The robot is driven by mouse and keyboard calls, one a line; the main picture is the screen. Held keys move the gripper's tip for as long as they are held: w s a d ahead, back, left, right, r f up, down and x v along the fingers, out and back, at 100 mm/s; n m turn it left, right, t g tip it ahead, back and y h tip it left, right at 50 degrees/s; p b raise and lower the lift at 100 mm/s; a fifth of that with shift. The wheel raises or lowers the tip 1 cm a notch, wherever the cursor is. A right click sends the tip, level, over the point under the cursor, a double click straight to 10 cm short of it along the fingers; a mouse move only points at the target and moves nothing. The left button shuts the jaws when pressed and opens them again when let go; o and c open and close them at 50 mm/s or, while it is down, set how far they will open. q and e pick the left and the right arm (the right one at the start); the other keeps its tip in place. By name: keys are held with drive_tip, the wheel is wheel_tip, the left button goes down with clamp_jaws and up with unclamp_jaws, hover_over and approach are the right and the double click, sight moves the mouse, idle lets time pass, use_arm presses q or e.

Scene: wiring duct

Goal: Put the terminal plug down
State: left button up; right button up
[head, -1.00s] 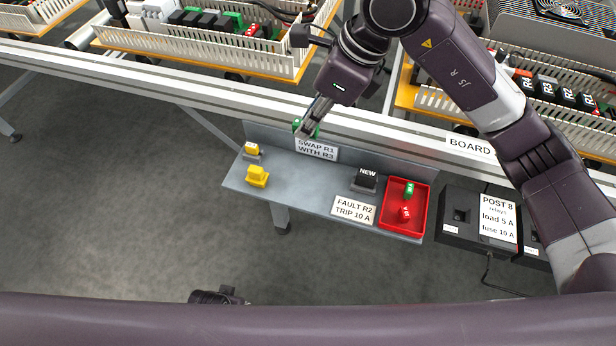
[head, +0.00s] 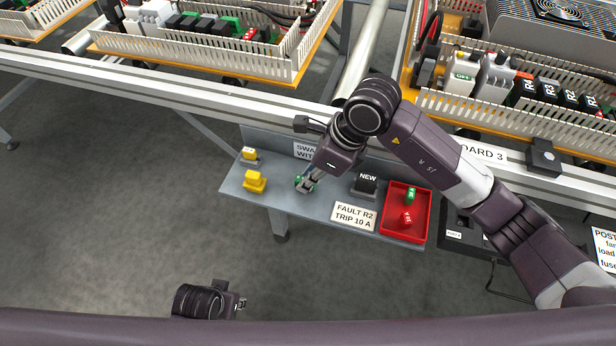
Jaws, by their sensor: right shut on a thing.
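The green terminal plug (head: 301,183) is between the fingertips of my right gripper (head: 306,184), which is shut on it. The fingers point down at the middle of the grey shelf (head: 326,205), over a clear patch. The plug is at or just above the shelf surface; I cannot tell whether it touches. The fingers partly hide the plug. My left gripper (head: 241,302) is low in the picture, over the floor and away from the shelf; its fingers are too small to read.
Two yellow parts (head: 255,181) stand on the shelf's left. A black relay marked NEW (head: 367,182) stands right of the plug, behind the FAULT R2 card (head: 354,216). A red tray (head: 403,238) holds a green and a red piece. The rail (head: 250,105) runs behind.

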use_arm(q)
drive_tip(key=shift+r, duration=0.1)
use_arm(e)
drive_tip(key=o, duration=0.4)
use_arm(q)
drive_tip(key=shift+w+r, duration=0.1)
drive_tip(key=shift+r, duration=0.15)
use_arm(e)
drive_tip(key=o, duration=0.4)
drive_tip(key=shift+o, duration=0.2)
